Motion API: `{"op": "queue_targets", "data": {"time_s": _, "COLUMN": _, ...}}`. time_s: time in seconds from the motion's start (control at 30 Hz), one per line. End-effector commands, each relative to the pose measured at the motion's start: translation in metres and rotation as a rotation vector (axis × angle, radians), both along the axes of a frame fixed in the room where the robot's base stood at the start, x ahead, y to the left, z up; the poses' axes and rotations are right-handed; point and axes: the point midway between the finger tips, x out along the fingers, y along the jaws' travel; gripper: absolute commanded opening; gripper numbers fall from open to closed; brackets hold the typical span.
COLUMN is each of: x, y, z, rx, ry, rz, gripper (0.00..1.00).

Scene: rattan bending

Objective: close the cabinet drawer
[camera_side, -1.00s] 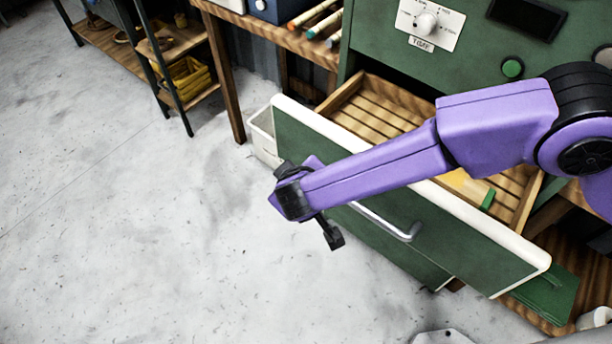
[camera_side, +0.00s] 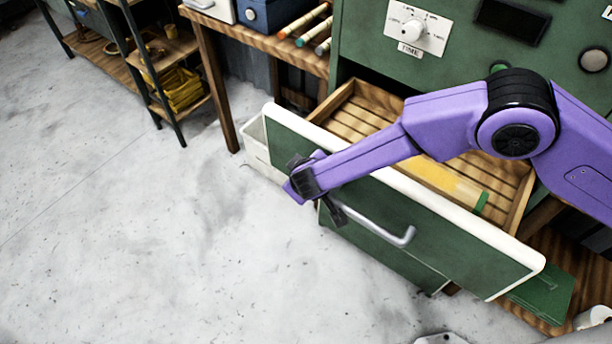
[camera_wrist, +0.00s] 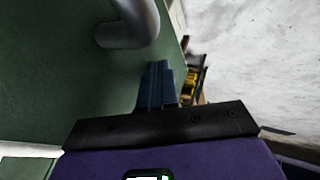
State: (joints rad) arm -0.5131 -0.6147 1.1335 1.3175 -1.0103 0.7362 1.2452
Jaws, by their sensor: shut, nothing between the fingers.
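The cabinet drawer (camera_side: 470,258) has a green front with a white rim and stands open in the side view. Its slatted wooden inside (camera_side: 358,115) shows. A grey bar handle (camera_side: 385,226) is on the front; its end also shows in the wrist view (camera_wrist: 135,22). The green cabinet (camera_side: 440,62) is behind. My gripper (camera_side: 338,214) is in front of the drawer front, near the handle's left end. In the wrist view my gripper's fingers (camera_wrist: 158,85) are together and empty beside the green front, close to the handle. I cannot tell whether they touch it.
A yellow item with a green end (camera_side: 452,184) lies in the drawer. A white bin (camera_side: 257,146) stands at the drawer's left. A wooden table (camera_side: 215,75) with coloured rods (camera_side: 305,22) is at the back left. The grey floor in front is clear.

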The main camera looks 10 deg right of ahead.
Motion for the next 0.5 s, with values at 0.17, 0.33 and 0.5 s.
{"op": "queue_targets", "data": {"time_s": 0.17, "x": 0.0, "y": 0.0, "z": 0.0, "rx": 0.0, "ry": 0.0, "rz": 0.0, "gripper": 0.0}}
{"op": "queue_targets", "data": {"time_s": 0.33, "x": 0.007, "y": -0.007, "z": 0.0, "rx": 0.0, "ry": 0.001, "rz": -0.004, "gripper": 0.0}}
{"op": "queue_targets", "data": {"time_s": 0.5, "x": 0.026, "y": -0.026, "z": 0.0, "rx": -0.001, "ry": 0.0, "rz": -0.007, "gripper": 0.0}}
